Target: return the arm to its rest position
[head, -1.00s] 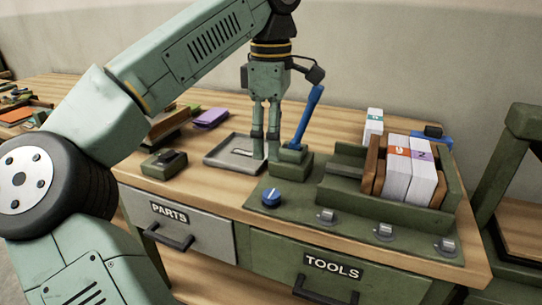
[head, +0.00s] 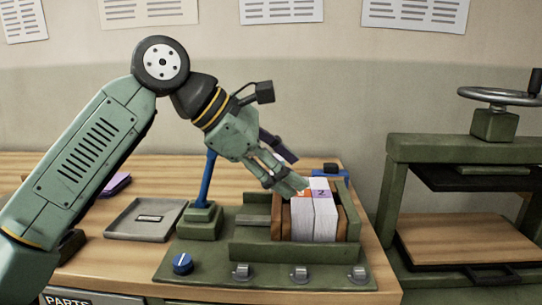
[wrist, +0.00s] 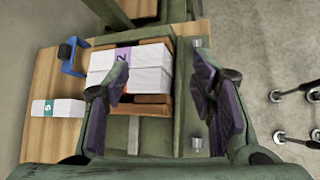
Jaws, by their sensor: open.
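My gripper (head: 290,170) is open with nothing between its fingers. In the head view, my arm bends at a high elbow and slopes down to the right, with the fingers just above or beside the white paper blocks (head: 322,217) in the wooden-sided holder (head: 347,226). I cannot tell whether they touch. One block carries a purple label with a 2; an orange label is partly covered by a finger. In the wrist view, my gripper (wrist: 163,92) has its fingers spread wide, and the blocks (wrist: 130,67) lie beyond the left finger.
A blue lever (head: 208,178), a blue knob (head: 182,263) and a grey tray (head: 145,218) are to the left on the bench. A green press (head: 420,150) with a handwheel stands right. Another paper block with a teal label (wrist: 58,107) and a blue clamp (wrist: 73,58) show in the wrist view.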

